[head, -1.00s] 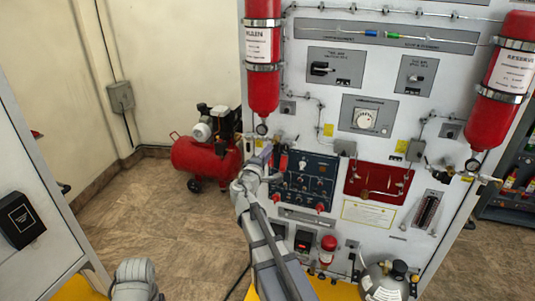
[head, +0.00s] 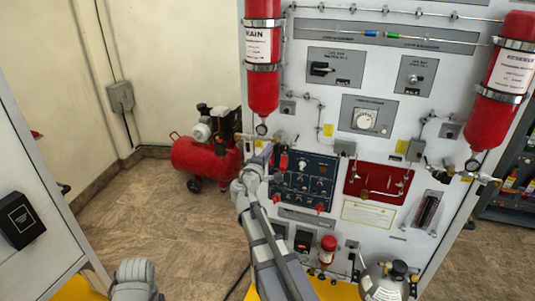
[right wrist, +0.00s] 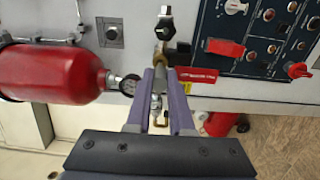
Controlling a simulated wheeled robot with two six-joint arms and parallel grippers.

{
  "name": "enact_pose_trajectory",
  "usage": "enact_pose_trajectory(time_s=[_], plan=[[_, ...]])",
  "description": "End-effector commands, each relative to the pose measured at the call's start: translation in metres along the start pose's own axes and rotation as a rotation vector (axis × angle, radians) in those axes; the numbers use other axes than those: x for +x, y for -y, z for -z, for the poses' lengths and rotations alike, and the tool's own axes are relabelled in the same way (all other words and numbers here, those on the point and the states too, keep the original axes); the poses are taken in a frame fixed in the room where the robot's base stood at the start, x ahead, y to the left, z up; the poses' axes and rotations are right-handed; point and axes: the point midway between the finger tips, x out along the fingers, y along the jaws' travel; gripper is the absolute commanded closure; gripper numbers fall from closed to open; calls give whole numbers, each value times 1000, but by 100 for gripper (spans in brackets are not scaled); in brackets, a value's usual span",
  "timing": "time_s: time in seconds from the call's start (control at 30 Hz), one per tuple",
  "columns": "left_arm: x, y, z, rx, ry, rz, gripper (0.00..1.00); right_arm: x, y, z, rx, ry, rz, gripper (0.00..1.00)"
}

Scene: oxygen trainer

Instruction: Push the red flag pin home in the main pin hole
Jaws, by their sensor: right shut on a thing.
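My right gripper (head: 266,153) is at the panel, below the red MAIN cylinder (head: 263,60). In the right wrist view its two purple fingers (right wrist: 158,76) are close together, shut on the red flag pin. The pin's red flag (right wrist: 197,75) sticks out to the right of the fingertips; in the head view the flag (head: 283,162) hangs just right of the gripper. The fingers hide the pin's shaft and the main pin hole, so I cannot tell how deep the pin sits.
A brass fitting with a black valve (right wrist: 168,22) stands just beyond the fingertips. A pressure gauge (right wrist: 130,84) is close on their left. The blue switch panel (head: 310,178) lies to the right. A red compressor (head: 203,160) stands on the floor at left.

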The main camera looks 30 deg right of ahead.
Motion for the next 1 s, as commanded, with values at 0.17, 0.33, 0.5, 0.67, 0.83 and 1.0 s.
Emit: enact_pose_trajectory(time_s=[0.17, 0.33, 0.5, 0.67, 0.83, 1.0], plan=[[0, 0, 0, 0, 0, 0, 22, 4, 0, 0, 0, 0, 0, 100], [0, 0, 0, 0, 0, 0, 22, 7, 0, 0, 0, 0, 0, 100], [0, 0, 0, 0, 0, 0, 22, 10, 0, 0, 0, 0, 0, 100], [0, 0, 0, 0, 0, 0, 22, 13, 0, 0, 0, 0, 0, 100], [0, 0, 0, 0, 0, 0, 22, 17, 0, 0, 0, 0, 0, 100], [0, 0, 0, 0, 0, 0, 22, 20, 0, 1, -1, -1, 0, 100]])
